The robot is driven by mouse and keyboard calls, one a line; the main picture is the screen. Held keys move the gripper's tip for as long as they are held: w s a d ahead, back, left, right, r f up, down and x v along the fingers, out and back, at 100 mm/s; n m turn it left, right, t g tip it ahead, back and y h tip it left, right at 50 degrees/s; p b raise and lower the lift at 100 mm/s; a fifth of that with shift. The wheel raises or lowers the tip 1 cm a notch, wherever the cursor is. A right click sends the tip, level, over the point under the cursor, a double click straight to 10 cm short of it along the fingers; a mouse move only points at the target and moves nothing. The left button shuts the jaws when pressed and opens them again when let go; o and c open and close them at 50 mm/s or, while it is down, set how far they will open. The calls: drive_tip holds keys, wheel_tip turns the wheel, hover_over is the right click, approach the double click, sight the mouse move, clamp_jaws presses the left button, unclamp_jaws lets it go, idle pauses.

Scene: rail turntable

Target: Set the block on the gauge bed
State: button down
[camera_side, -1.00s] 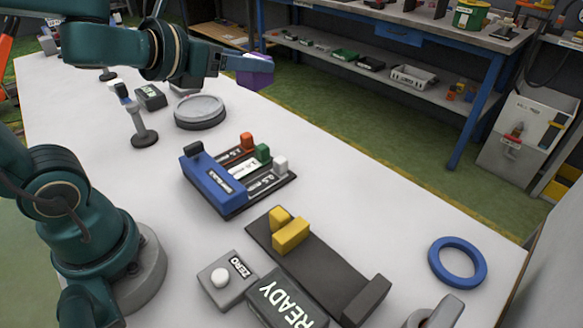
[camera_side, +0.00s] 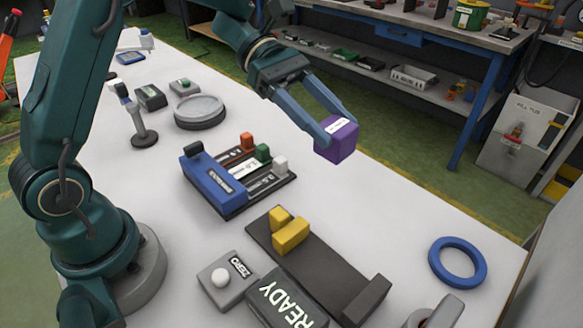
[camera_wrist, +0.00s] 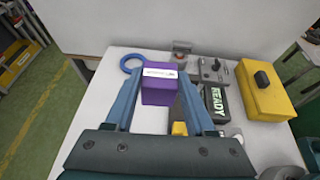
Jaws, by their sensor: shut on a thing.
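The purple block (camera_side: 338,141) has a white label and is held in the air above the table's far edge, up and right of the blue slider unit. My gripper (camera_side: 329,136) is shut on the block, with a finger on each side. In the wrist view the block (camera_wrist: 160,84) sits between the fingertips of my gripper (camera_wrist: 158,92). The gauge bed (camera_side: 318,267) is a dark flat bar on the table with yellow jaws (camera_side: 289,234) at one end and a dark raised stop (camera_side: 366,300) at the other. The block is well apart from it.
A box reading READY (camera_side: 287,301) and a grey ZERO button box (camera_side: 228,279) stand beside the bed. The blue slider unit (camera_side: 218,184) has coloured knobs. A blue ring (camera_side: 457,262) lies to the right. A round grey dish (camera_side: 200,111) stands farther back.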

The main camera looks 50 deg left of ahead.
drive_tip(key=s+a+f+m+g, duration=0.2)
drive_tip(key=s+f+m+g, duration=0.2)
drive_tip(key=m+g, duration=0.15)
hover_over(330, 272)
drive_tip(key=shift+g+y, duration=0.35)
drive_tip(key=shift+y, duration=0.05)
wheel_tip(330, 272, down, 7)
drive_tip(key=shift+f, duration=2.05)
drive_tip(key=shift+f, duration=0.15)
drive_tip(key=shift+c, duration=1.2)
unclamp_jaws()
